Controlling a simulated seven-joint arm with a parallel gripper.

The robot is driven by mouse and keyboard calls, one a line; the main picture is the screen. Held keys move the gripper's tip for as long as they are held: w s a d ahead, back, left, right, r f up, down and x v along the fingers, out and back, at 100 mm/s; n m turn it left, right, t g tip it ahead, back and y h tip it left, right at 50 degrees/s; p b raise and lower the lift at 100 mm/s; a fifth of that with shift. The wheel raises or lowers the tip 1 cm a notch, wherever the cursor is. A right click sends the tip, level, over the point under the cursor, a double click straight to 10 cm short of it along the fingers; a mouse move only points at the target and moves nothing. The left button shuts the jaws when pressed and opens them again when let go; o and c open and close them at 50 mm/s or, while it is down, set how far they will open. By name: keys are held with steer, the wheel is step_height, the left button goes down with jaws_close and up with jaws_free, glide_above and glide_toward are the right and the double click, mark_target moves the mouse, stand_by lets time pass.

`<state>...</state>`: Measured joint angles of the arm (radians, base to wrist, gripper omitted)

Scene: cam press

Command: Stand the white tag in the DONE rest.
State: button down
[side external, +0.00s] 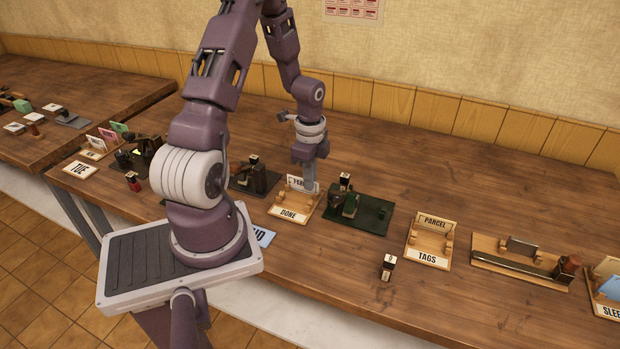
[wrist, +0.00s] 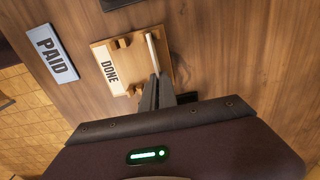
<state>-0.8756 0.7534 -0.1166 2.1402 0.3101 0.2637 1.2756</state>
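The white tag (side external: 296,184) stands upright at the back of the DONE rest (side external: 287,212), its dark lettering partly covered by my gripper. In the wrist view the tag (wrist: 152,50) shows nearly edge-on as a thin pale strip along one side of the DONE rest (wrist: 126,42). My gripper (side external: 310,186) points down at the tag's right end. In the wrist view its fingertips (wrist: 157,77) are close together with the tag's near end between them. Whether the tag's bottom edge is fully seated is hidden.
A dark green press (side external: 362,212) stands just right of the DONE rest. Further right is the TAGS rest (side external: 428,256) holding a PARCEL tag (side external: 436,223). A small stamp (side external: 388,267) stands in front. The blue PAID sign (wrist: 52,54) lies beside the DONE rest.

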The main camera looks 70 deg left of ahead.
steer(key=shift+f, duration=0.2)
steer(key=c, duration=1)
jaws_free()
steer(key=shift+c, duration=0.2)
steer(key=shift+r, duration=3.55)
steer(key=s+d+r+n+t+y, duration=0.15)
steer(key=d+r+n, duration=0.25)
steer(key=d+r, duration=1.1)
steer(key=s+d+r+n+t+h, duration=0.1)
steer(key=s+d+r+n+t, duration=0.3)
steer(key=s+d, duration=0.5)
steer(key=shift+s+d+r+n, duration=0.2)
steer(key=shift+s+r+n, duration=0.25)
steer(key=shift+r, duration=0.5)
